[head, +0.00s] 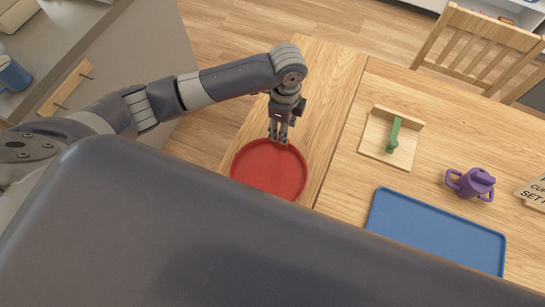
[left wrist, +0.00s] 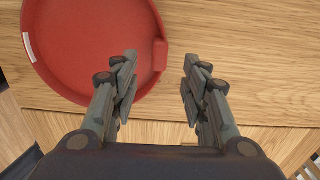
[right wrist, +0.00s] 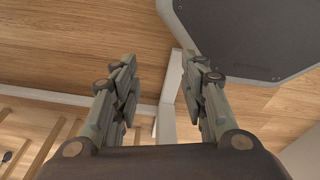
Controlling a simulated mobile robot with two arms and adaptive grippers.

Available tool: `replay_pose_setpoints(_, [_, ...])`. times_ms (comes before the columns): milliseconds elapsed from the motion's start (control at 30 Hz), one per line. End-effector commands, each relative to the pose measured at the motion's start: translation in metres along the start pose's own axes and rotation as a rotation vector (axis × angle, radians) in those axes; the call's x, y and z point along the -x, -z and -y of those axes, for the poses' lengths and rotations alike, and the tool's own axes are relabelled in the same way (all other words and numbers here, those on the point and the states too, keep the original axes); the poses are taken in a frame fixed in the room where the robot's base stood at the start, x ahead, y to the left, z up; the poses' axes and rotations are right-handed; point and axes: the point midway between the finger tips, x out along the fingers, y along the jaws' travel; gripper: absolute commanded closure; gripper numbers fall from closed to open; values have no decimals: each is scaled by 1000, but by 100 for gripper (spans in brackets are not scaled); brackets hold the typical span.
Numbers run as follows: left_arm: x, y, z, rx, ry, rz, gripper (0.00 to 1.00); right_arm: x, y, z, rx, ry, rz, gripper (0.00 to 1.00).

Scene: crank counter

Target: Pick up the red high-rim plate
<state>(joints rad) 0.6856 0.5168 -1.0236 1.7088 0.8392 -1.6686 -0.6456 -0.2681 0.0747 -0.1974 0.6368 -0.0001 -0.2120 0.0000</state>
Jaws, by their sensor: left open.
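The red high-rim plate (head: 268,172) lies flat on the left part of the wooden table. It also shows in the left wrist view (left wrist: 85,45), cut off by the top edge. My left gripper (head: 280,138) is over the plate's far rim. In the left wrist view my left gripper (left wrist: 160,60) is open, and the plate's right rim shows between its fingertips. I cannot tell whether the fingers touch the rim. My right gripper (right wrist: 161,57) is open and empty in the right wrist view and is outside the head view.
On the table are a blue tray (head: 440,230), a wooden board with a green handle (head: 393,135), a purple two-handled cup (head: 471,183) and a sign (head: 535,193). A chair (head: 480,45) stands behind. A counter with a blue mug (head: 12,75) is at left.

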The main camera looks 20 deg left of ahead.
Motion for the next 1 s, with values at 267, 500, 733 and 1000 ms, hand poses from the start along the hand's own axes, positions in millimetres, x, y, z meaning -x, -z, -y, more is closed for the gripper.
replay_pose_setpoints(267, [-28,0,0,3,0,0,58,8,-64,14,3,17,98,60])
replay_pose_setpoints(500, [-59,0,1,4,-2,1,58,16,-44,3,6,5,70,60])
replay_pose_setpoints(733, [-78,0,2,3,2,0,58,15,-19,-3,6,-3,30,60])
replay_pose_setpoints(1000, [-78,0,2,3,3,0,79,16,-35,-1,5,-1,55,60])
